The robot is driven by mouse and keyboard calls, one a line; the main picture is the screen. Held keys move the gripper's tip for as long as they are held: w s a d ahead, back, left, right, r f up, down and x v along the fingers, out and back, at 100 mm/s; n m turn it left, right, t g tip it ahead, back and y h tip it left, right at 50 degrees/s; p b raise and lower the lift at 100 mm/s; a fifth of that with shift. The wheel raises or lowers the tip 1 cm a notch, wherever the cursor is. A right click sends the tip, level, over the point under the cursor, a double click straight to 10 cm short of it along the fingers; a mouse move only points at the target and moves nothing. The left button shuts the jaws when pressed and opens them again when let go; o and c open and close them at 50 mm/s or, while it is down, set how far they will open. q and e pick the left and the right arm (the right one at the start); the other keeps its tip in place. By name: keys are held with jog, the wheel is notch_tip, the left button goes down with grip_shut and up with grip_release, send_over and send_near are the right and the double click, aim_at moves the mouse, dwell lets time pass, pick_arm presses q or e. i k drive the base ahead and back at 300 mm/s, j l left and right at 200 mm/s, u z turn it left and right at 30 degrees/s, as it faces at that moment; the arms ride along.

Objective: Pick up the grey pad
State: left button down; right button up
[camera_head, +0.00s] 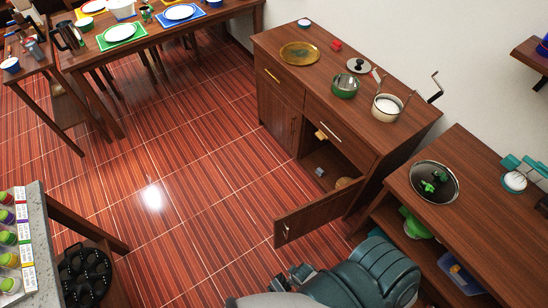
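No grey pad can be made out for certain. A small grey-blue item (319,172) lies inside the open lower compartment of the wooden cabinet (375,138); it is too small to tell whether it is the pad. The cabinet door (315,208) stands open, swung out over the floor. A large teal part of my own body fills the bottom middle of the view, in front of the door. I cannot make out the fingers of either gripper.
A green pot (345,86), a white pot (387,108) and a gold plate (299,53) stand on the cabinet. A lower wooden unit (490,215) is at right. A stone counter (41,240) with several jars is at lower left. The tiled floor between is clear.

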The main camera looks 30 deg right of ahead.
aim_at(320, 171)
jog(key=i+j, duration=0.1)
jog(key=i, duration=0.6)
jog(key=i+j, duration=0.15)
jog(key=i, duration=0.55)
jog(key=i+l+z, duration=0.25)
jog(key=z, duration=0.25)
jog(key=i+z, duration=0.75)
jog(key=z, duration=0.2)
jog(key=i+j+z, duration=0.1)
jog(key=i+z, duration=0.2)
jog(key=z, duration=0.2)
jog(key=i+z, duration=0.25)
jog(key=i+j+z, duration=0.1)
jog(key=z, duration=0.2)
